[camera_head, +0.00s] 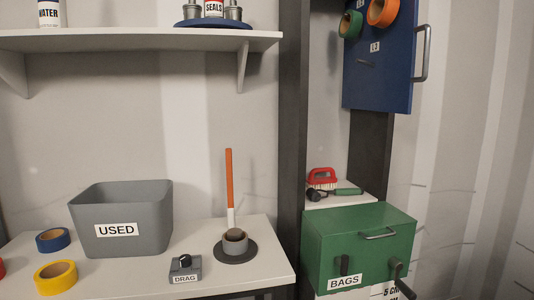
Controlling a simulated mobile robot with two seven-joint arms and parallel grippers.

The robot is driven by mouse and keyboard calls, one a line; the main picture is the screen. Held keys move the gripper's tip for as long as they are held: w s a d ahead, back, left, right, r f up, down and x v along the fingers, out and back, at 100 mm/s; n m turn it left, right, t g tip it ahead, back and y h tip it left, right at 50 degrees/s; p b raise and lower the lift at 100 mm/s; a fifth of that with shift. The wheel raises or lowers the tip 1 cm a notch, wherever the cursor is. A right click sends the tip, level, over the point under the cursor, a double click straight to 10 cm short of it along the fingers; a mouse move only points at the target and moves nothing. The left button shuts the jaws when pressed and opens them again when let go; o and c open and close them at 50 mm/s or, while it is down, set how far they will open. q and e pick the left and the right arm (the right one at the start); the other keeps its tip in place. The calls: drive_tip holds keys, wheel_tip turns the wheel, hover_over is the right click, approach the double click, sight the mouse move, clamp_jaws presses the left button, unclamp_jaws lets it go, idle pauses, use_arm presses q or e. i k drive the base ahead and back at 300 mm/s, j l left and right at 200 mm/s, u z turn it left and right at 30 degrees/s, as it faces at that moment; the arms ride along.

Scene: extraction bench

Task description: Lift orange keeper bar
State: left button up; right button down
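An upright orange bar (229,177) stands on the white bench top; it is the only orange bar that I can see. Its lower part is white and goes down into or behind a grey ring-shaped cup (235,242) on a dark round base (236,254). I cannot tell from here whether the bar sits in the cup. Neither of my grippers is in view, and nothing touches the bar.
A grey bin labelled USED (122,205) stands left of the bar. A small DRAG block (185,270) sits in front. Tape rolls, blue (53,240) and yellow (55,277), lie at left. A green BAGS box (358,245) stands right, past a dark post (289,130). A shelf (130,42) hangs above.

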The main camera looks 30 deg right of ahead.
sight(228, 151)
drive_tip(key=i+j+z, duration=0.45)
drive_tip(key=j, duration=0.3)
drive_tip(key=i+j, duration=0.25)
drive_tip(key=j, duration=0.15)
drive_tip(key=i+j+z, duration=0.15)
drive_tip(key=j, duration=0.25)
drive_tip(key=i, duration=0.1)
